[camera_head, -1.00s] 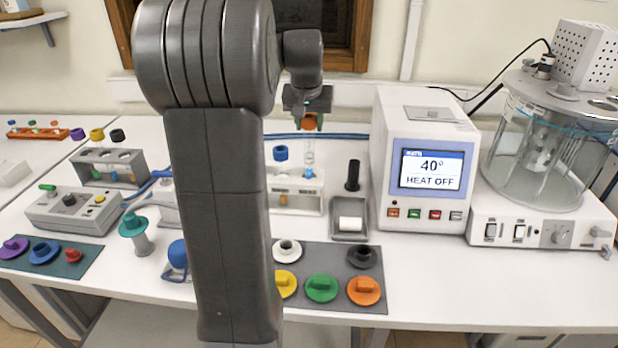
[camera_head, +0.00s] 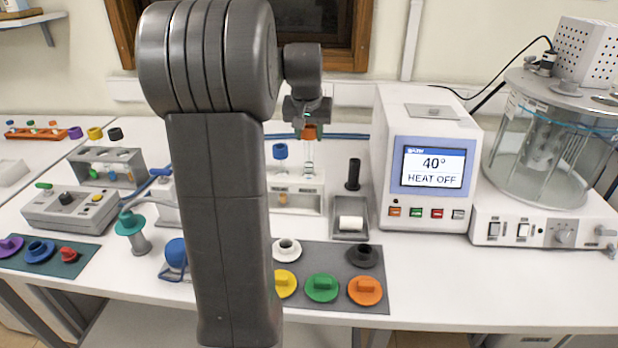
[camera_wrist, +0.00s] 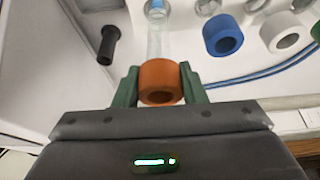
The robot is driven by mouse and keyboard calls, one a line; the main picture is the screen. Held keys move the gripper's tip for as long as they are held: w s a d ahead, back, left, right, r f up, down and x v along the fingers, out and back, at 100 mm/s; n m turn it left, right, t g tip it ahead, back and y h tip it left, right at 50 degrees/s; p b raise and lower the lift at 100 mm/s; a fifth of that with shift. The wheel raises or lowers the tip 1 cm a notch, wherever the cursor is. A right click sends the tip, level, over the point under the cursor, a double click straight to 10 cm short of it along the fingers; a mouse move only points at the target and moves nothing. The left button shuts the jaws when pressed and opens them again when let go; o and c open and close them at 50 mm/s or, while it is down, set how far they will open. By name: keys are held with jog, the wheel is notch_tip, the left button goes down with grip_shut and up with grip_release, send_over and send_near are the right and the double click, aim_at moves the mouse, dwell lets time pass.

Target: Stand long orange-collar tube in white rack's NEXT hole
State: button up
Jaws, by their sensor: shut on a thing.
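My gripper (camera_head: 309,124) is shut on the orange collar (camera_wrist: 160,82) of a long clear tube (camera_wrist: 158,38). The tube hangs roughly upright over the right part of the white rack (camera_head: 296,205). Blue liquid (camera_wrist: 155,12) shows near its lower end in the wrist view. In the head view the lower end meets the rack's top area. I cannot tell how far it is inside a hole. A blue-collar tube (camera_head: 280,152) stands in the rack to the left; its collar also shows in the wrist view (camera_wrist: 222,36).
A black upright post (camera_head: 353,174) and a grey tray with a white roll (camera_head: 350,223) stand right of the rack. The heater box (camera_head: 430,205) is farther right. A grey mat (camera_head: 325,250) with coloured knobs lies in front. My arm hides the rack's left side.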

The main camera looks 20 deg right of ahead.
jog(key=shift+f, duration=0.45)
jog(key=shift+f+b, duration=1.25)
jog(key=shift+f, duration=0.7)
jog(key=shift+f+b, duration=0.4)
jog(key=shift+f, duration=0.2)
jog(key=o, duration=1.3)
jog(key=v, duration=1.3)
jog(key=shift+s+a+r, duration=0.1)
jog(key=shift+s+r, duration=0.1)
jog(key=shift+r, duration=0.15)
